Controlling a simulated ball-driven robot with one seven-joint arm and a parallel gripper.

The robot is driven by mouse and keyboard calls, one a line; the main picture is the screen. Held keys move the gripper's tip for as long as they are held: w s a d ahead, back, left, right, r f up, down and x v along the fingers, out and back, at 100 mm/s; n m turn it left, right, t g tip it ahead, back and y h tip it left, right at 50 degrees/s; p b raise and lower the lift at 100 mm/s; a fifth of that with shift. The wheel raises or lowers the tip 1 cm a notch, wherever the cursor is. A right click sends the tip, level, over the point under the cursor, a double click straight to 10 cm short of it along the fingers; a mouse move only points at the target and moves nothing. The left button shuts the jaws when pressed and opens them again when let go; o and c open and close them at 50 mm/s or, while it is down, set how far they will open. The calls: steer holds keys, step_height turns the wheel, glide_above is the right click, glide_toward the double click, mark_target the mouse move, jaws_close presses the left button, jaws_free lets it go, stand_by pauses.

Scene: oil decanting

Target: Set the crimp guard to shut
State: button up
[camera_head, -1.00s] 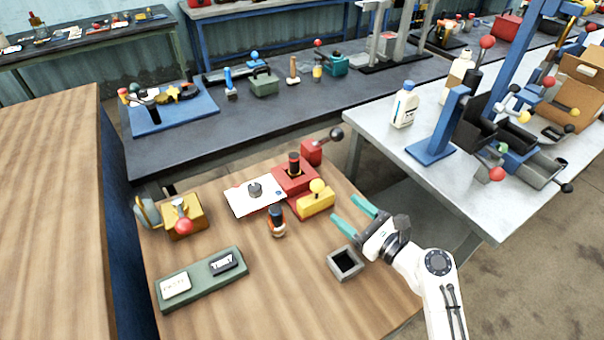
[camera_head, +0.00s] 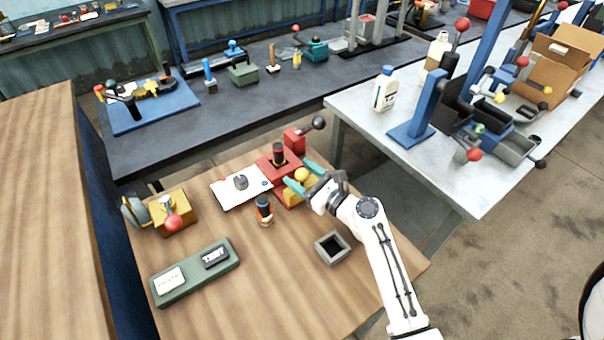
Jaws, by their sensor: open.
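A red press-like device (camera_head: 263,163) stands on the wooden table, with a dark cylinder upright in it and a black-balled lever (camera_head: 318,124) at its back right. A yellow block (camera_head: 304,192) with a yellow ball knob (camera_head: 302,175) sits at its front right; this looks like the crimp guard, though no label shows. My gripper (camera_head: 297,172) is open, its two green fingers on either side of the yellow knob in the picture. Whether they touch it cannot be told. The fingers and wrist hide part of the yellow block.
A white plate (camera_head: 226,194) with a grey knob adjoins the red device on the left. A small dark-and-orange bottle (camera_head: 264,211) stands in front. A grey square bin (camera_head: 322,248), a green label tray (camera_head: 190,283) and a yellow box with a red ball (camera_head: 169,211) share the table.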

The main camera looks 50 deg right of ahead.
jaws_close()
stand_by(0.6)
